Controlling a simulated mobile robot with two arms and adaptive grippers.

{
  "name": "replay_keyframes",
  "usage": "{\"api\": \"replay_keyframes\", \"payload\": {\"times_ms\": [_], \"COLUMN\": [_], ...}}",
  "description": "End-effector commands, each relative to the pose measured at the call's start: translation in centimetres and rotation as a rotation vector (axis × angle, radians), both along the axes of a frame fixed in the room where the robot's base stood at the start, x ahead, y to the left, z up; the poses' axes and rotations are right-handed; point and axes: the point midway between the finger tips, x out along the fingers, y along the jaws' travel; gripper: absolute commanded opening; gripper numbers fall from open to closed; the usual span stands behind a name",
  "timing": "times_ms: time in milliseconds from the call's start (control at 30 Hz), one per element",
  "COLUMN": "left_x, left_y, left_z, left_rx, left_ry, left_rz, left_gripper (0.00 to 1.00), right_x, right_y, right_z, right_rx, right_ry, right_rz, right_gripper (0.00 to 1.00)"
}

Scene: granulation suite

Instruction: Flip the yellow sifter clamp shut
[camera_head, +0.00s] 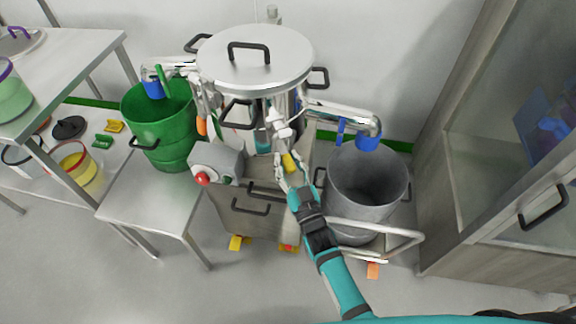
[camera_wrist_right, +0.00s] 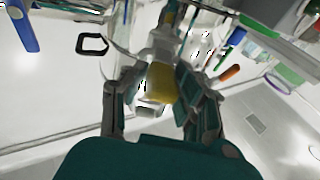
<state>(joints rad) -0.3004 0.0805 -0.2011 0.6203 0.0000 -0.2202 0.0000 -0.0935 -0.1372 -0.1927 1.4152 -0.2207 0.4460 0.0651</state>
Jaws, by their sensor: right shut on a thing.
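The sifter (camera_head: 255,62) stands at the centre of the head view, a steel drum with a lid and black handles. The yellow clamp (camera_head: 288,163) is on its front side. My right gripper (camera_head: 283,165) reaches up to it from below and is shut on it. In the right wrist view the clamp's yellow part (camera_wrist_right: 160,84) shows between the fingers of my right gripper (camera_wrist_right: 158,95). The fingers hide part of the clamp, and I cannot tell whether it is fully closed. My left gripper is not in view.
A grey bin (camera_head: 367,190) stands right of the sifter on a wheeled frame. A green bucket (camera_head: 165,130) stands left on a low steel table (camera_head: 140,205). A control box with a red button (camera_head: 202,178) is left of my arm. A cabinet (camera_head: 500,150) lines the right.

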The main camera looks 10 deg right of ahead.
Motion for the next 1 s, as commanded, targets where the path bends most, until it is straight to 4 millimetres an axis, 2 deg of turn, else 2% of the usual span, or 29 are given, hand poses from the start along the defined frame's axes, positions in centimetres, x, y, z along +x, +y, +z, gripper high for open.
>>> {"api": "replay_keyframes", "payload": {"times_ms": [333,367,533,833,1000], "left_x": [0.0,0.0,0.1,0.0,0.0], "left_y": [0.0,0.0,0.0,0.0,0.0], "left_z": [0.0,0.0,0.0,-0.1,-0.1], "left_rx": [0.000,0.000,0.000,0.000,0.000], "left_ry": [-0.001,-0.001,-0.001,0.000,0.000], "left_rz": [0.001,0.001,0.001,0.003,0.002], "left_gripper": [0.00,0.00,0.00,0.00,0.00], "right_x": [0.0,0.0,0.0,-0.2,-2.1], "right_y": [0.0,0.0,0.0,-0.1,-0.5], "right_z": [-0.1,-0.1,-0.1,-0.1,-0.7], "right_rx": [-0.002,-0.002,-0.002,-0.001,-0.002], "right_ry": [-0.001,-0.001,-0.001,0.000,0.003], "right_rz": [0.000,0.000,0.000,0.000,0.000], "right_gripper": [0.00,0.30,0.52,0.52,0.52]}}
